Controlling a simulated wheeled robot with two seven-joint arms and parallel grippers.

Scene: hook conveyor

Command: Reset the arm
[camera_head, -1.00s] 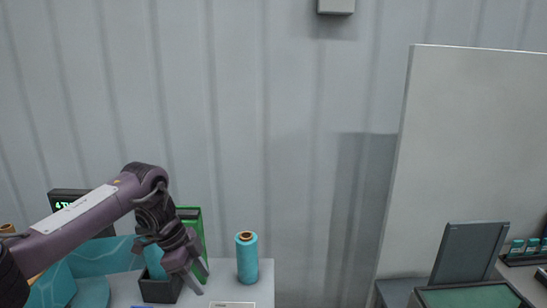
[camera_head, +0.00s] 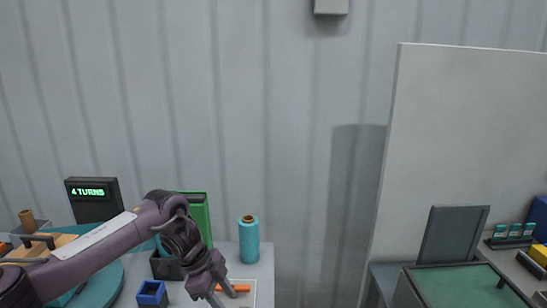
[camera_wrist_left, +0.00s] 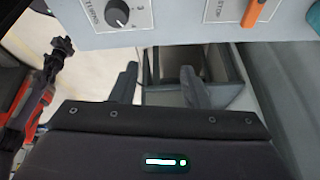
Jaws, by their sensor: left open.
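My left arm comes in from the left in the head view. My left gripper (camera_head: 214,301) points down at the front edge of the left table, beside an orange lever (camera_head: 235,288). In the wrist view the two fingers of my left gripper (camera_wrist_left: 158,88) stand apart with nothing between them. A control panel with a black TURNS knob (camera_wrist_left: 118,14) and the orange lever (camera_wrist_left: 256,12) beside a STOP label lies beyond the fingers. My right gripper is not in view.
The left table holds a teal spool (camera_head: 249,240), a green box (camera_head: 198,213), a blue box (camera_head: 151,294) and a display (camera_head: 92,198) reading "4 TURNS". A large grey panel (camera_head: 455,130) and a green-topped case (camera_head: 465,285) stand right. A gap lies between.

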